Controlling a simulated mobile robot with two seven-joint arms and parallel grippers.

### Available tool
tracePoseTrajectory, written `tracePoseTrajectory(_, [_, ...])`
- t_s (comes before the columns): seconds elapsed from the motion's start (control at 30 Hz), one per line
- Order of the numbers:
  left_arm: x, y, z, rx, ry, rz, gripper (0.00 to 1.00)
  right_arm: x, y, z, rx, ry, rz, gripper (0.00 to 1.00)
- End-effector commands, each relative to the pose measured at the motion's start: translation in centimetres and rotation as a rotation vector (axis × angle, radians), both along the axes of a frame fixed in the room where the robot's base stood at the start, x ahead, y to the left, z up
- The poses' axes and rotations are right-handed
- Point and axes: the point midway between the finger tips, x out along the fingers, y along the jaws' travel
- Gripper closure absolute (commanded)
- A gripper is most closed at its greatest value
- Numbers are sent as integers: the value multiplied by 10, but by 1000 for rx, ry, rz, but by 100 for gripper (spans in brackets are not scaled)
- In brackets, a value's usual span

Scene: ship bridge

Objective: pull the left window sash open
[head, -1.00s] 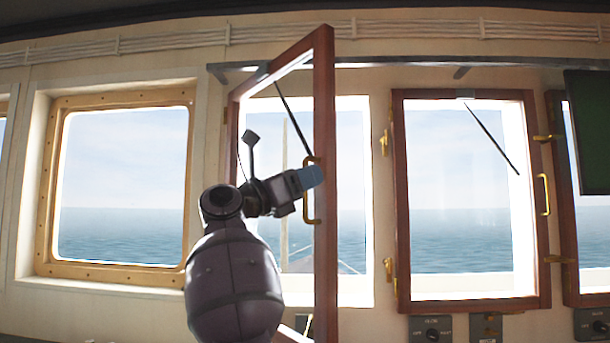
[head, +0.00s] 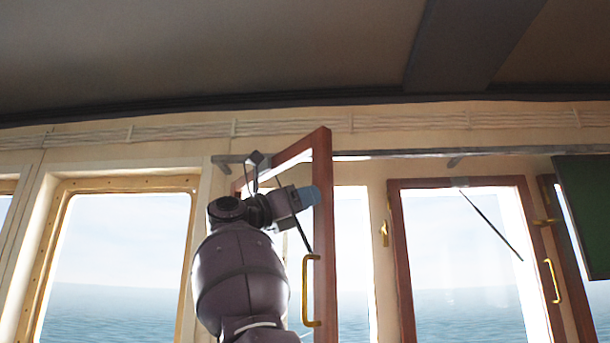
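The left window sash (head: 323,220) has a brown wooden frame and stands swung open into the room, seen nearly edge-on. Its brass handle (head: 308,290) is on the free edge and stands clear. My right gripper (head: 308,196) is above the handle and overlaps the upper part of the sash in the picture. Its blue fingertips show from the side, so I cannot tell whether they are apart. I cannot tell whether it touches the sash. My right arm hides part of the opening. My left gripper is not in view.
Another brown sash (head: 402,255) with a brass handle is shut to the right. A fixed window (head: 62,230) is on the left. A grey rail (head: 400,154) runs above the windows, and a dark green screen (head: 585,215) hangs at the right.

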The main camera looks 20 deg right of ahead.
Motion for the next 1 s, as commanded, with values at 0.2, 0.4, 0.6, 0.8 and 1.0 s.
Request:
tracePoseTrajectory(0.2, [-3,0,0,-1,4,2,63,0,0,26,0,1,0,64])
tracePoseTrajectory(0.4, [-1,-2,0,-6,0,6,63,1,0,39,-1,0,-1,64])
tracePoseTrajectory(0.6, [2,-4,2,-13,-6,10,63,1,0,46,-1,2,0,64])
tracePoseTrajectory(0.8, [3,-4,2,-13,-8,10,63,0,0,49,0,0,0,64])
tracePoseTrajectory(1.0, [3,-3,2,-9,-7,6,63,0,0,49,0,0,0,64])
